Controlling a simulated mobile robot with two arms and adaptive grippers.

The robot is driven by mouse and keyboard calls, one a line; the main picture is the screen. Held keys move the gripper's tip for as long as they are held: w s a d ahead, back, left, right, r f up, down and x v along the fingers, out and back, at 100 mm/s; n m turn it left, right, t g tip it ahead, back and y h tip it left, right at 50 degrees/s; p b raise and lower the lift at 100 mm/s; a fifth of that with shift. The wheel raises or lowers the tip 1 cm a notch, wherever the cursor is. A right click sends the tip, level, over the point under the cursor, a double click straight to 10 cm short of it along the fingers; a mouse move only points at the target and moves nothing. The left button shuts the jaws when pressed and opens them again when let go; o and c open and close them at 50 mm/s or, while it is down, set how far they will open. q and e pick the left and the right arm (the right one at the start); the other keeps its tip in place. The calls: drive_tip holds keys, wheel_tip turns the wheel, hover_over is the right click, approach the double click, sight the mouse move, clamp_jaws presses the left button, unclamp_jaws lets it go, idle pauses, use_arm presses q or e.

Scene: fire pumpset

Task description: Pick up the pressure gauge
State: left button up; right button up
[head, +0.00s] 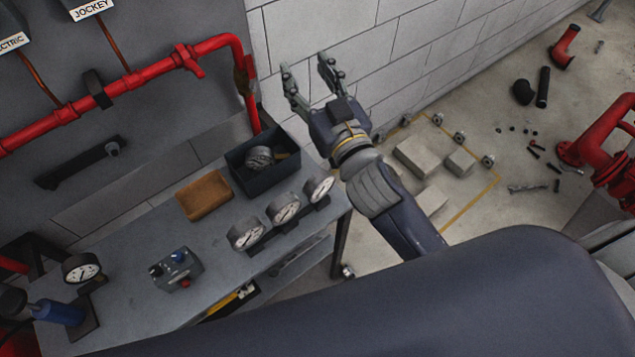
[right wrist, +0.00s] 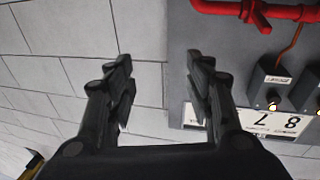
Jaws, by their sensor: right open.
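Three round white-faced pressure gauges stand in a row on a dark rack on the grey bench: a left one (head: 246,234), a middle one (head: 284,208) and a right one (head: 319,188). Another gauge (head: 81,268) stands on a fixture at the bench's left end. My right gripper (head: 306,66) is open and empty, raised beyond the bench's far right corner in front of the block wall. Its two spread fingers also show in the right wrist view (right wrist: 158,65), with only wall between them. No gauge shows in the right wrist view. My left gripper is not in view.
A dark bin (head: 244,179) holding a round grey item and a brown tray (head: 205,194) sit behind the gauges. A small control box (head: 178,270) is on the bench (head: 140,305). A red pipe (head: 130,82) runs along the wall. Blocks (head: 416,157) lie on the floor.

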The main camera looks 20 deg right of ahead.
drive_tip(key=s+a+r+n+g+y, duration=0.2)
drive_tip(key=s+a+r+n+y, duration=0.1)
drive_tip(key=a+r+n+y, duration=0.4)
drive_tip(key=s+a+r+n+g+y, duration=0.2)
drive_tip(key=a+r+n+y, duration=0.5)
drive_tip(key=y, duration=0.3)
drive_tip(key=s+a+f+n+g+y, duration=0.2)
drive_tip(key=s+a+f+n+g, duration=0.1)
drive_tip(key=s+a+n+g, duration=0.55)
drive_tip(key=m+g+h+p, duration=0.15)
drive_tip(key=g+h, duration=0.45)
drive_tip(key=h, duration=1.6)
hover_over(319, 176)
drive_tip(key=f, duration=2.8)
drive_tip(key=shift+w+a+f, duration=0.1)
drive_tip(key=shift+a, duration=0.25)
drive_tip(key=shift+f, duration=0.35)
drive_tip(key=f, duration=0.1)
drive_tip(key=f+p, duration=0.1)
drive_tip(key=f, duration=0.1)
drive_tip(key=f+p, duration=0.1)
drive_tip(key=shift+s+d+f, duration=0.25)
drive_tip(key=shift+d+f, duration=0.1)
drive_tip(key=shift+d, duration=0.05)
drive_tip(key=shift+f, duration=0.4)
drive_tip(key=shift+w, duration=0.1)
